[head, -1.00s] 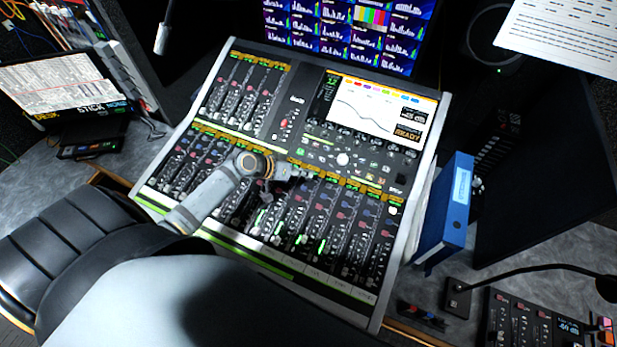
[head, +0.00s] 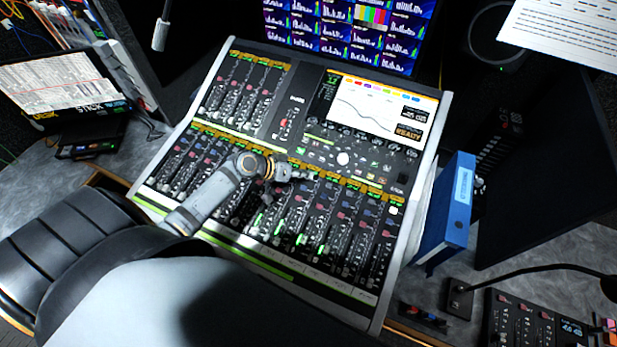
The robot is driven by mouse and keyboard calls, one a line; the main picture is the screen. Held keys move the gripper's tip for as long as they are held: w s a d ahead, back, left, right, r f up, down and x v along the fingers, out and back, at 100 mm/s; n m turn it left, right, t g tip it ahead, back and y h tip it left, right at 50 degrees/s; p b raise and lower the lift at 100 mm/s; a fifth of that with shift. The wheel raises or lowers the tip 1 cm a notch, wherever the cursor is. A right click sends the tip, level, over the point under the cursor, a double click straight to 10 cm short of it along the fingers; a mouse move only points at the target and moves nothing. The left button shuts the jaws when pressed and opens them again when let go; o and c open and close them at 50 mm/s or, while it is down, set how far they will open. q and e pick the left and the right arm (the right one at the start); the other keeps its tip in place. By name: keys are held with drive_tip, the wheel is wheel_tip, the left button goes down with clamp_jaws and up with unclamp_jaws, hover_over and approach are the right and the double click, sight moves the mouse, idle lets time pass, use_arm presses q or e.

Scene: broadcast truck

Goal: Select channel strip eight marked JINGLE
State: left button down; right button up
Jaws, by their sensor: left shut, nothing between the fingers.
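The mixing console (head: 432,140) lies tilted in the middle of the head view. Its lower bank of channel strips (head: 325,225) has faders, several with lit green marks, under a row of amber labels. The labels are too small to read, so I cannot tell which strip is marked JINGLE. My left arm reaches in from the lower left over the lower bank. My left gripper (head: 300,176) is shut and empty, close over the top part of the middle strips. I cannot tell whether it touches the panel. The strips under my arm are partly hidden. My right gripper is not in view.
The console screen (head: 381,110) shows a curve and the word READY. A blue binder (head: 447,210) stands right of the console. A gooseneck microphone (head: 540,268) and a small panel (head: 530,322) are at the lower right.

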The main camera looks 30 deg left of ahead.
sight(304, 183)
use_arm(q)
drive_tip(key=shift+f, duration=0.35)
drive_tip(key=shift+r, duration=0.15)
idle(0.3)
drive_tip(key=shift+s+r+p, duration=0.1)
drive_tip(key=shift+r+p, duration=0.45)
drive_tip(key=shift+r, duration=0.15)
drive_tip(key=r+p, duration=0.4)
drive_tip(key=r, duration=0.1)
drive_tip(key=shift+s+p, duration=0.3)
drive_tip(key=shift+s, duration=0.05)
idle(0.6)
